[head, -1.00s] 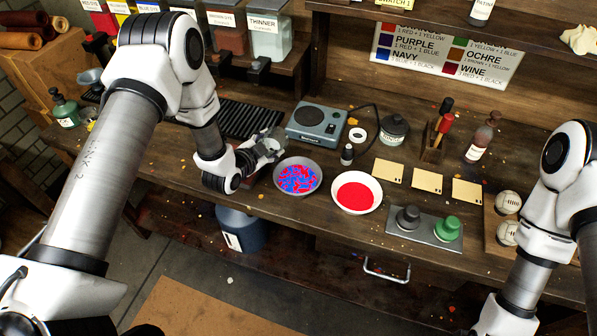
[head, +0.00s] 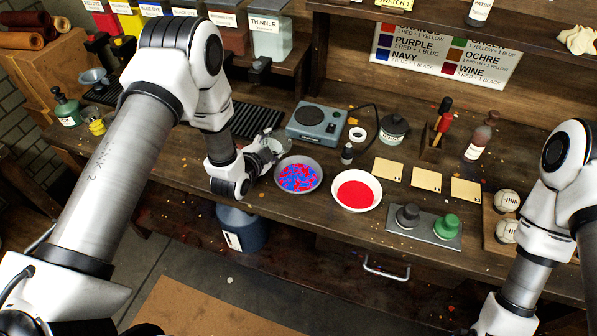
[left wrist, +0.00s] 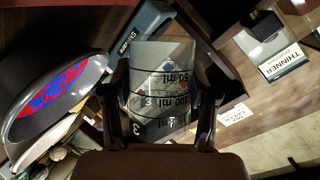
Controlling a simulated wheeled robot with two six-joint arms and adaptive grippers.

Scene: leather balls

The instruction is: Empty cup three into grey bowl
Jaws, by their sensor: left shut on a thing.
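My left gripper (head: 267,152) is shut on cup three (left wrist: 162,85), a clear cup with dark ml markings and a 3 on it. In the head view the cup is mostly hidden by the fingers. I cannot tell whether anything is inside it. The grey bowl (head: 316,166) sits on the bench just right of the gripper and holds red and blue patches of colour. Its rim also shows at the left of the left wrist view (left wrist: 88,85). My right arm is at the right edge, but its gripper is out of the picture.
A white bowl (head: 377,186) of red liquid stands right of the grey bowl. A blue-grey scale (head: 318,122) is behind, with a dark jar (head: 394,130) beside it.

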